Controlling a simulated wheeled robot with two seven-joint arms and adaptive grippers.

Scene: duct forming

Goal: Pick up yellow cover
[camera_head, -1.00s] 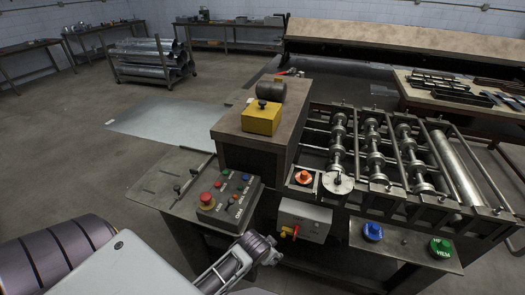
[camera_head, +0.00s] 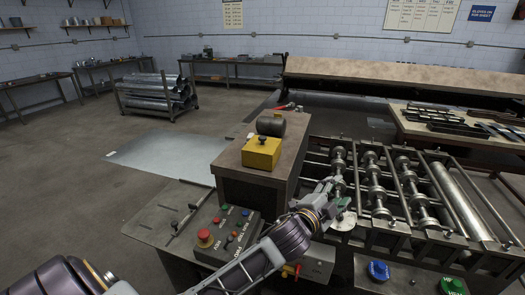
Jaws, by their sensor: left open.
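The yellow cover (camera_head: 261,153) is a box shape with a dark knob on top. It sits on the brown-topped block left of the roller machine, in front of a dark cylinder (camera_head: 271,123). My left gripper (camera_head: 337,192) is open, to the right of the cover and lower in the picture, apart from it. My right gripper is not in view.
A control box (camera_head: 228,234) with a red button stands below the block. The roller bed (camera_head: 400,190) fills the right side. Blue (camera_head: 378,270) and green (camera_head: 452,286) knobs are at the lower right. A sheet of metal (camera_head: 165,152) lies on the floor at left.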

